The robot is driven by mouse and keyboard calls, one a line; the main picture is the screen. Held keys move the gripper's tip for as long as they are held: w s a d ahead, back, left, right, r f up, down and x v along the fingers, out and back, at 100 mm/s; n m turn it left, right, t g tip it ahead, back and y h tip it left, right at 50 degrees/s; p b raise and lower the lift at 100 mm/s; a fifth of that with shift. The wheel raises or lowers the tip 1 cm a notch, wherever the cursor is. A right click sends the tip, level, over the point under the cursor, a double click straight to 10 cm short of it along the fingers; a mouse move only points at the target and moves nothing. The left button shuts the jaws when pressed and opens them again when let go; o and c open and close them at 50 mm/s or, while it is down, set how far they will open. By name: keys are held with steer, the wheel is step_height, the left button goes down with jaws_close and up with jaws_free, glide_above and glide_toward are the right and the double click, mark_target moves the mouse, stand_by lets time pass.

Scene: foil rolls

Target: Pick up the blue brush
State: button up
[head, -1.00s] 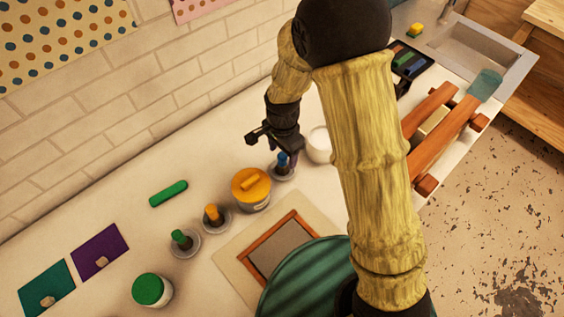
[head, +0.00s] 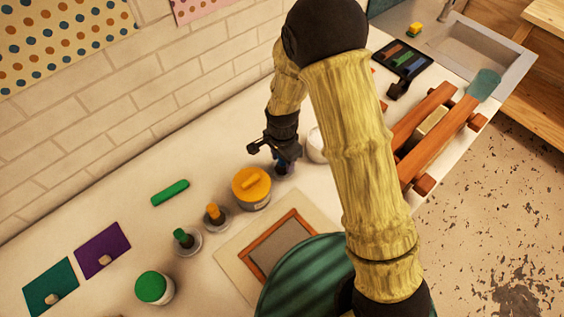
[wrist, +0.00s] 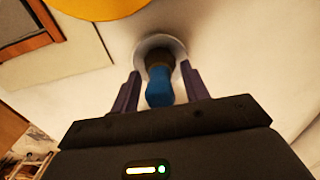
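The blue brush (wrist: 159,88) stands handle up in a round holder (wrist: 150,42) on the counter. In the wrist view its blue handle is between the two fingers of my gripper (wrist: 160,80), with a small gap on each side. My gripper is open around the handle and does not appear to grip it. In the head view my gripper (head: 284,160) hides most of the brush, and only a bit of blue (head: 275,152) shows.
An orange-lidded jar (head: 250,186) stands close beside the holder, and a white container (head: 316,146) on the other side. Orange (head: 214,212) and green (head: 182,236) brushes stand farther left. A wooden frame (head: 282,244) lies in front.

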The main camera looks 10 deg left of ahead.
steer(key=c, duration=0.6)
step_height(320, 180, up, 10)
steer(key=shift+r+b, duration=0.1)
steer(key=shift+b, duration=0.8)
